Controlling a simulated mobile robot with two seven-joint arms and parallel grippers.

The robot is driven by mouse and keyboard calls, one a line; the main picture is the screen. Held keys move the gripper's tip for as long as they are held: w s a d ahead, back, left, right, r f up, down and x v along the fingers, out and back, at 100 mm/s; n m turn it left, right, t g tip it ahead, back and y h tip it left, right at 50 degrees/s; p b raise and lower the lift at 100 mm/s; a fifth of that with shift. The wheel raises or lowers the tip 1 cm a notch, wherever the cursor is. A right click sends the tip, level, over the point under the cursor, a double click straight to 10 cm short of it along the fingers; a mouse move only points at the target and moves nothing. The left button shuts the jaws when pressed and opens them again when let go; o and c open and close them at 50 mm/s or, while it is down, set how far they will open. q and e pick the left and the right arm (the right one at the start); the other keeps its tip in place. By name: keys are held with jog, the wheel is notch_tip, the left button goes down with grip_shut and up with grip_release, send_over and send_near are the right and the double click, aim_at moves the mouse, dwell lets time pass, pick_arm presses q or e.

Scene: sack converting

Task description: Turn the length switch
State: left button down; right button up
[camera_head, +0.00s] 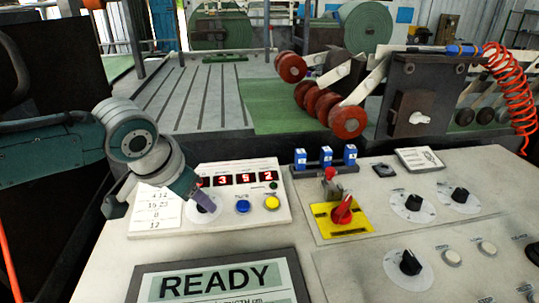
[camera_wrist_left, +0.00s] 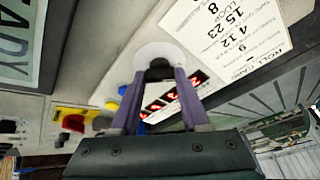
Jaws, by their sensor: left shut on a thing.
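A counter panel (camera_head: 284,208) with red digits (camera_head: 249,178) stands on the pale console. At its left end is a white dial disc (camera_head: 211,214) with a dark knob, mostly hidden by my left gripper (camera_head: 203,203) in the head view. In the left wrist view the dark knob (camera_wrist_left: 160,66) sits on the white disc (camera_wrist_left: 178,49), between the purple fingertips of my left gripper (camera_wrist_left: 162,74), which is shut on it. I take this knob for the length switch; its label is not readable. My right gripper is not in view.
Blue (camera_head: 242,207) and yellow (camera_head: 272,202) buttons sit just right of the knob. A red rotary switch (camera_head: 343,211) on a yellow plate and several black knobs are farther right. A READY screen (camera_head: 222,284) is in front. A printed card (camera_head: 157,207) lies left.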

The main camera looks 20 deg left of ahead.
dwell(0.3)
pick_arm(q)
jog(key=shift+c, duration=2)
grip_release()
jog(key=p+v, duration=0.2)
jog(key=v, duration=0.8)
